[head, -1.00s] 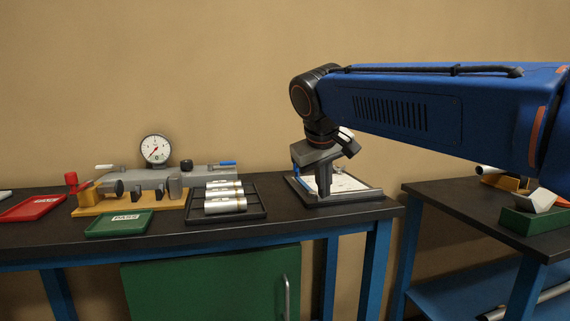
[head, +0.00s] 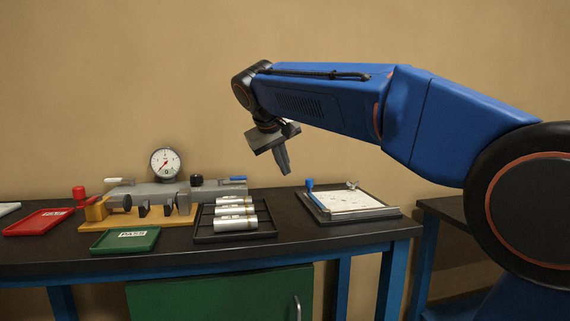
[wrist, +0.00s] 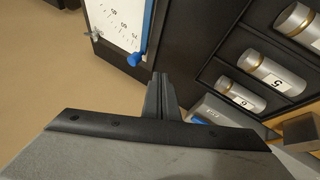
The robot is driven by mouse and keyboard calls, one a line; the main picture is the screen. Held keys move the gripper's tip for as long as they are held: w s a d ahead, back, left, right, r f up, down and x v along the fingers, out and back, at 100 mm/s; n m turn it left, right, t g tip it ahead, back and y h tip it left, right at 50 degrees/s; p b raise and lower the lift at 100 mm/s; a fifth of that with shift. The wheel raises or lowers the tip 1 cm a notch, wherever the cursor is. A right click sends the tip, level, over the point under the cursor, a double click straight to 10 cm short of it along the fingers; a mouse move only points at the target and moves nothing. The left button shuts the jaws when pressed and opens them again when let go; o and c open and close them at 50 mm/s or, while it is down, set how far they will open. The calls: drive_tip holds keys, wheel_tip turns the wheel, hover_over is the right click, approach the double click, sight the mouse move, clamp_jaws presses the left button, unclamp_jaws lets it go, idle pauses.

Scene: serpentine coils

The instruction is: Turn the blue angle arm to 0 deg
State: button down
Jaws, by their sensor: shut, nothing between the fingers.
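The blue angle arm shows in the wrist view as a blue strip (wrist: 147,28) along one edge of the white angle plate (wrist: 116,22), with a blue knob (wrist: 134,59) at its near end. In the head view the knob (head: 309,184) stands upright at the back left corner of the plate (head: 350,201). The plate carries printed angle marks, too small to read surely. My gripper (head: 286,171) is shut and empty, above the bench and to the left of the knob. Its closed fingers (wrist: 160,82) show near the knob in the wrist view, apart from it.
A black tray (head: 262,233) of numbered silver cylinders lies left of the plate. Further left are a dial gauge (head: 165,163) on its fixture, a green PASS tray (head: 105,243) and a red tray (head: 18,228). Bare bench lies between cylinders and plate.

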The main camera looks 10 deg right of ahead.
drive_tip(key=x, duration=0.6)
drive_tip(key=shift+f, duration=0.15)
drive_tip(key=shift+w+d+f, duration=0.1)
drive_tip(key=shift+w+d, duration=0.1)
drive_tip(key=shift+d, duration=0.35)
drive_tip(key=shift+w+d+f, duration=0.1)
drive_tip(key=shift+w+d, duration=0.15)
drive_tip(key=shift+d, duration=0.3)
drive_tip(key=shift+w+d, duration=0.15)
drive_tip(key=shift+d, duration=0.35)
drive_tip(key=shift+w+d, duration=0.2)
drive_tip(key=shift+d, duration=0.25)
drive_tip(key=shift+d, duration=0.1)
